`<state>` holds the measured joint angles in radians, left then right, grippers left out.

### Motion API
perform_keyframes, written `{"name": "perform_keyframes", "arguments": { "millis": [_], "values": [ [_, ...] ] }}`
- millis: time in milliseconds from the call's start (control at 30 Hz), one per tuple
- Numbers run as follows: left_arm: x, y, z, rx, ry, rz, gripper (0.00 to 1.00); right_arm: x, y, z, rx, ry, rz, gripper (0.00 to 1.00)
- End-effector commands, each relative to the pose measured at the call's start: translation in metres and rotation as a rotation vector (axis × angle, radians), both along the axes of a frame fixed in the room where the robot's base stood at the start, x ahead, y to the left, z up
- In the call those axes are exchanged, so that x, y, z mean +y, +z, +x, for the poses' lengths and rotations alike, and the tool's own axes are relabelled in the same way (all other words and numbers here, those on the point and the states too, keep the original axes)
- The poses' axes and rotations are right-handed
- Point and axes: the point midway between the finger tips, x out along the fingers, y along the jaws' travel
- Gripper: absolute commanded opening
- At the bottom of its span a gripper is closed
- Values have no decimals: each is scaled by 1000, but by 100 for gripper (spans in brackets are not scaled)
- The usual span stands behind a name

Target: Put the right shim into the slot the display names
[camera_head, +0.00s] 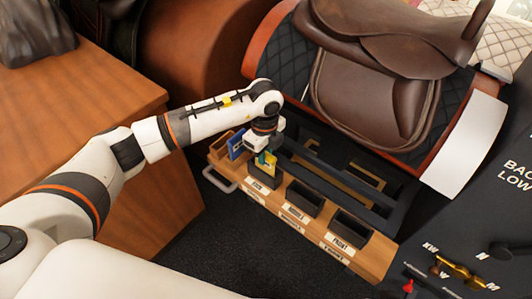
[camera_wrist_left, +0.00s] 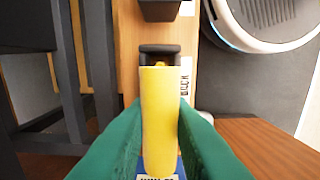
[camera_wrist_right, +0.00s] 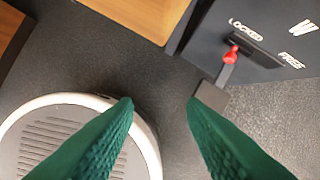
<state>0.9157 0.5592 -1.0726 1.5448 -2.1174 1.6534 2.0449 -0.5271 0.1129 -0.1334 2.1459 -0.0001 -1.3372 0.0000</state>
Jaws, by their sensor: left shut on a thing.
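My left gripper (camera_wrist_left: 160,135) is shut on a yellow shim (camera_wrist_left: 160,105). In the head view the yellow shim (camera_head: 268,160) is at the nearest-left black slot (camera_head: 262,177) of the wooden rack. In the left wrist view the shim's far end overlaps this slot (camera_wrist_left: 160,50), labelled BACK; I cannot tell whether it has entered. A blue shim (camera_head: 236,146) stands left of the gripper. The display (camera_head: 515,172) is cut off and reads "BAC" and "LOW". My right gripper (camera_wrist_right: 160,105) is open and empty above the dark floor.
Two more black slots, the middle one (camera_head: 305,198) and the FRONT one (camera_head: 350,227), run along the rack (camera_head: 375,258). A brown saddle (camera_head: 375,85) stands behind. A red lever (camera_wrist_right: 231,55) sits by LOCKED and FREE labels. A wooden cabinet (camera_head: 75,100) is at left.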

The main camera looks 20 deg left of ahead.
Motion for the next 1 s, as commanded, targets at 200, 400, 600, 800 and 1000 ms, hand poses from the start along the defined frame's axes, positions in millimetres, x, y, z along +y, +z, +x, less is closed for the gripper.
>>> {"name": "perform_keyframes", "arguments": {
  "millis": [200,400,600,800,1000],
  "values": [
    [0,0,0,0,0,0,0,0,3,0,-5,0,0,38],
    [0,0,0,0,0,0,36,0,3,0,-4,0,0,38],
    [0,0,0,0,0,0,45,0,1,-1,1,1,0,38],
    [0,4,0,-1,0,0,45,0,0,-2,3,1,-1,38],
    [0,35,1,-4,-1,0,45,2,-20,-3,19,6,0,38]
  ]
}}
